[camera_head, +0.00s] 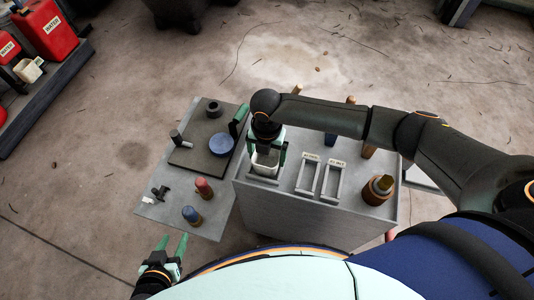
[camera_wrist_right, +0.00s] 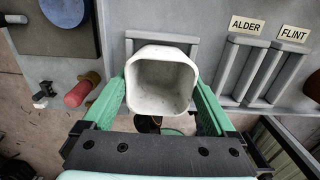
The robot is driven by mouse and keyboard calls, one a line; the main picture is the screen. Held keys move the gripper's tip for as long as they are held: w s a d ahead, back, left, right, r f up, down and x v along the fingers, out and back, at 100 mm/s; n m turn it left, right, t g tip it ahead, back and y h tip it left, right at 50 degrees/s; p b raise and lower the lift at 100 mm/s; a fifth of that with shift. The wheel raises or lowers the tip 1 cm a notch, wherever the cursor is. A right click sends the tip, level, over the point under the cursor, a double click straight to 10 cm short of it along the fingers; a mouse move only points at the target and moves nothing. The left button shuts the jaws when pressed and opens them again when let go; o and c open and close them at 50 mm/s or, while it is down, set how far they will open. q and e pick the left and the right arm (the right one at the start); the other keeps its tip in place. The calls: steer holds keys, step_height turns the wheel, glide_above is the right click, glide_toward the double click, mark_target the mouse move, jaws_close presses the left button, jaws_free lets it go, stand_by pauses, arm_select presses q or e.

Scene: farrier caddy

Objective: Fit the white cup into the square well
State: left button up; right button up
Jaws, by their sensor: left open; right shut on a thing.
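The white cup (camera_wrist_right: 160,85) is upright and open at the top, seen from above in the right wrist view. My right gripper (camera_wrist_right: 161,100) is shut on it, one green finger on each side. In the head view the cup (camera_head: 265,160) and my right gripper (camera_head: 265,150) are over the grey-framed square well (camera_head: 262,180) on the bench top. The frame's far bar (camera_wrist_right: 160,37) shows beyond the cup; the cup hides most of the well, and I cannot tell whether its base is inside. My left gripper (camera_head: 174,243) is open and empty, low at the left.
Two narrow slots labelled ALDER (camera_head: 308,176) and FLINT (camera_head: 332,182) stand right of the well. A brown bottle (camera_head: 377,190) is farther right. The lower left shelf holds a blue disc (camera_head: 222,145), a red peg (camera_head: 204,188) and a blue peg (camera_head: 191,215).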

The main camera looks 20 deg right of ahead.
steer(key=shift+p, duration=0.3)
stand_by(0.6)
steer(key=o, duration=1.1)
step_height(320, 180, up, 12)
steer(key=shift+r, duration=0.25)
